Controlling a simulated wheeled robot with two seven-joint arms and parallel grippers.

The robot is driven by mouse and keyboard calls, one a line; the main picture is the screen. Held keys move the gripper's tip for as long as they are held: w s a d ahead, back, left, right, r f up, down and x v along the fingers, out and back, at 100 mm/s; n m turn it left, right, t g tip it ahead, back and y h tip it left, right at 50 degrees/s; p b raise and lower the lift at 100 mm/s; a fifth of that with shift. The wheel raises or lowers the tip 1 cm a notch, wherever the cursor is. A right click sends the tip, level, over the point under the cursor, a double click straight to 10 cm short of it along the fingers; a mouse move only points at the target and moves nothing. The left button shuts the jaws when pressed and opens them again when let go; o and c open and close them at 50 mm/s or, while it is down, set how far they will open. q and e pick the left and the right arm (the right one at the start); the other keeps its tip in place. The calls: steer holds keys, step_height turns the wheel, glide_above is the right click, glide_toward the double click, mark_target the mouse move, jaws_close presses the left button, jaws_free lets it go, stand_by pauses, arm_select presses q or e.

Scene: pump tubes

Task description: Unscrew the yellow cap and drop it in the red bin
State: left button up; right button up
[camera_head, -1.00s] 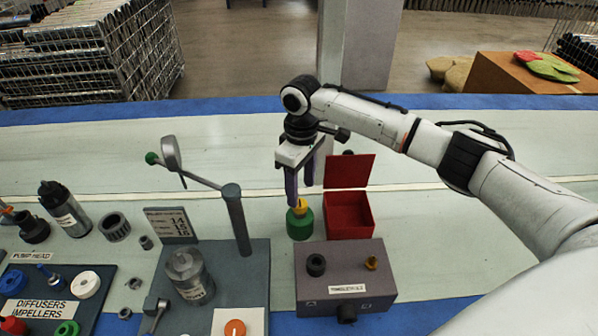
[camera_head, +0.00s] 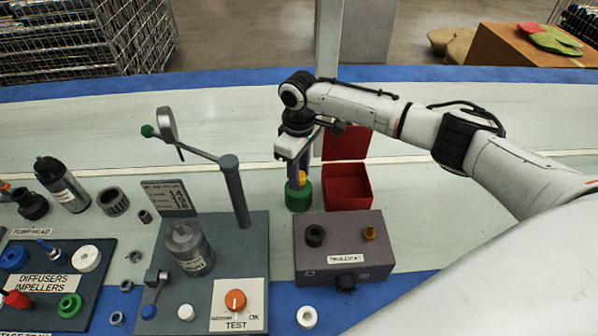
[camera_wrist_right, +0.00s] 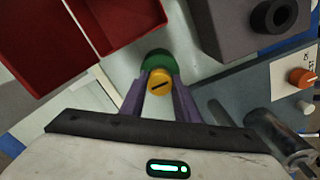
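The yellow cap (camera_head: 302,177) sits on top of a green round body (camera_head: 298,197) standing on the bench; its slotted top shows in the right wrist view (camera_wrist_right: 160,83). My right gripper (camera_wrist_right: 161,84) points down over it, its two purple fingers against either side of the cap, appearing shut on it. In the head view the fingers partly hide the cap. The red bin (camera_head: 347,189) stands open just to the right of the green body, with its red lid raised behind. My left gripper is not in view.
A grey box (camera_head: 345,255) with two knobs stands in front of the bin. To the left is a grey test stand (camera_head: 237,190) with an upright post and arm. Trays of pump parts lie further left. The bench behind is clear.

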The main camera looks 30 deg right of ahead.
steer(key=shift+o, duration=1.2)
steer(key=c, duration=0.4)
steer(key=shift+r+n+p, duration=0.15)
steer(key=shift+n+p, duration=0.3)
steer(key=shift+n, duration=1.25)
